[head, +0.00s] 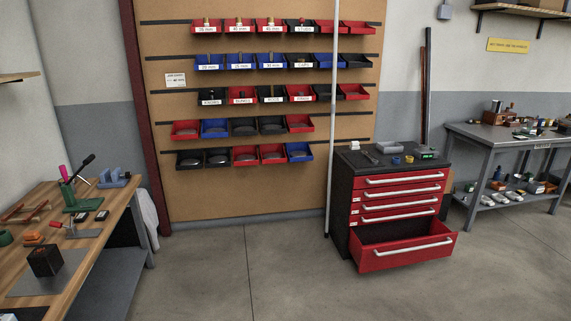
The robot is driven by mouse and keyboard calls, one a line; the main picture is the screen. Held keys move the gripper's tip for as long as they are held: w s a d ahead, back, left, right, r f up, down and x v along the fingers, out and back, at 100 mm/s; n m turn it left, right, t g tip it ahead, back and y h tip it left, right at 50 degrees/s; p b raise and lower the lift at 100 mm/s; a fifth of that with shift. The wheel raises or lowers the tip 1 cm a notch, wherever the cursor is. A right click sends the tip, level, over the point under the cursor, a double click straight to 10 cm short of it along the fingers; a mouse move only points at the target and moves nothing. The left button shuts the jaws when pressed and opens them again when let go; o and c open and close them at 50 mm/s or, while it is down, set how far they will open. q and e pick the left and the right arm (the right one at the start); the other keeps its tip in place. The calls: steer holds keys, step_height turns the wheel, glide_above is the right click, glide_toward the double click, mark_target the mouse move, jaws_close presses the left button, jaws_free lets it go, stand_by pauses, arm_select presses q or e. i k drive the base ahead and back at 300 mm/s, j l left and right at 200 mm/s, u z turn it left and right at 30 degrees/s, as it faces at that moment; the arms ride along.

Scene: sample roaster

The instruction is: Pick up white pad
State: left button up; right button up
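I cannot clearly make out a white pad. A small white item (355,146) lies on the top of the red tool cabinet (342,215), near its back left corner; it is too small to tell whether it is the pad. A whitish cloth (149,212) hangs at the right end of the left workbench. Neither of my grippers is in view.
The cabinet's bottom drawer (408,253) is pulled open. A wooden workbench (100,236) with tools stands left, a grey metal table (508,137) right. Bin rows hang on a pegboard (240,192). A thin pole (331,190) stands before it. The middle floor (250,270) is clear.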

mark_target(354, 145)
steer(key=i, duration=2.25)
